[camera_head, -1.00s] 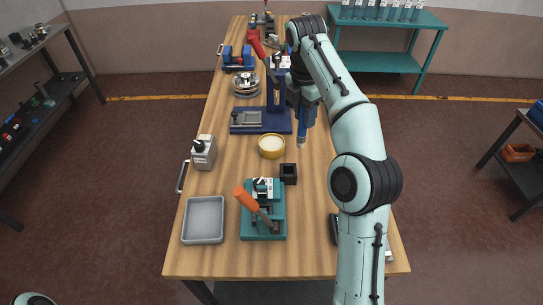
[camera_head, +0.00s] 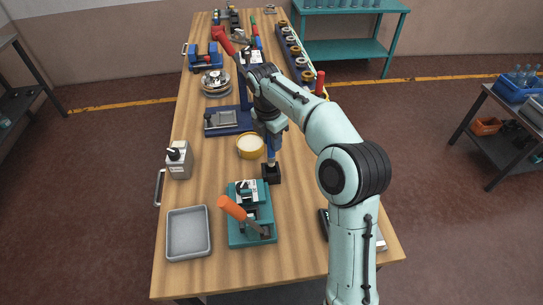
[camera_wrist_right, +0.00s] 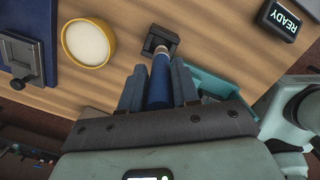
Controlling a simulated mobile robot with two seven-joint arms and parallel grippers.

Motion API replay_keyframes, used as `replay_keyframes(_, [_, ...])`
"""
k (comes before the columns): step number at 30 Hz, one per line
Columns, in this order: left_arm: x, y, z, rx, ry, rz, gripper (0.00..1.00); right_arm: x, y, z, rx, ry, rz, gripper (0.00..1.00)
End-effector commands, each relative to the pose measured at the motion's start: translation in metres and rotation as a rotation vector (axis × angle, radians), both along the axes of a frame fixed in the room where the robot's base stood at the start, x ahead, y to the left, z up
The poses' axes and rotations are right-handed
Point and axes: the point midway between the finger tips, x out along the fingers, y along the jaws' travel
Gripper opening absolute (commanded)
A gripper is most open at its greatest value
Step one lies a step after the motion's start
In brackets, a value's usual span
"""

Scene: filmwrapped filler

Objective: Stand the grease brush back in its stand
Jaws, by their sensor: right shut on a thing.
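The grease brush (camera_head: 271,151) has a blue handle and points down, with its pale tip at the small black square stand (camera_head: 271,174). My right gripper (camera_head: 271,136) is shut on the brush handle above the stand. In the right wrist view the brush (camera_wrist_right: 160,80) lies between the two fingers (camera_wrist_right: 158,88), and its tip overlaps the near edge of the stand (camera_wrist_right: 153,36). I cannot tell whether the tip is inside the opening or just above it. My left gripper is not in view.
A yellow tin with pale contents (camera_head: 250,146) stands just behind the stand. A teal press with an orange handle (camera_head: 251,222) stands close in front. Bare wood lies right of the stand.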

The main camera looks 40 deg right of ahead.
Motion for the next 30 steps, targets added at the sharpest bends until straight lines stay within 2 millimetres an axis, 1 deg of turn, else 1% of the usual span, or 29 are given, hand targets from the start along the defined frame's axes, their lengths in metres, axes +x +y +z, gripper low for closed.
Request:
replay_keyframes(1, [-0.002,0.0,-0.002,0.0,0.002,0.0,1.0,0.0,0.0,-0.005,0.0,0.001,0.0,0.0])
replay_keyframes(5, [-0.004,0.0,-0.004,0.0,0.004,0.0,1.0,0.0,0.0,-0.014,0.0,0.0,0.0,0.0])
replay_keyframes(9, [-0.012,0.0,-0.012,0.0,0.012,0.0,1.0,-0.001,0.0,-0.04,0.001,0.003,0.0,0.0])
replay_keyframes(13, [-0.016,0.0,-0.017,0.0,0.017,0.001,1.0,0.0,0.0,-0.059,0.0,0.001,-0.001,0.0])
replay_keyframes(16, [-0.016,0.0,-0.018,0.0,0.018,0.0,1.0,0.0,0.0,-0.063,0.0,-0.001,-0.001,0.0])
replay_keyframes(23, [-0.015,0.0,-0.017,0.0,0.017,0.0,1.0,0.001,0.0,-0.062,0.0,-0.002,-0.001,0.0])
replay_keyframes(27, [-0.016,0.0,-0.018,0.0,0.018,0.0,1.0,0.001,0.0,-0.066,0.0,-0.001,-0.001,0.0])
replay_keyframes(28, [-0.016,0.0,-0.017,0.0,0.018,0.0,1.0,0.001,0.0,-0.065,0.0,-0.002,-0.001,0.4])
replay_keyframes(29, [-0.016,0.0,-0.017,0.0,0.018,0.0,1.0,0.001,0.0,-0.065,0.0,-0.002,-0.001,0.5])
replay_keyframes(30, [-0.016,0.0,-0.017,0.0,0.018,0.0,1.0,0.001,0.0,-0.065,0.0,-0.002,-0.001,0.56])
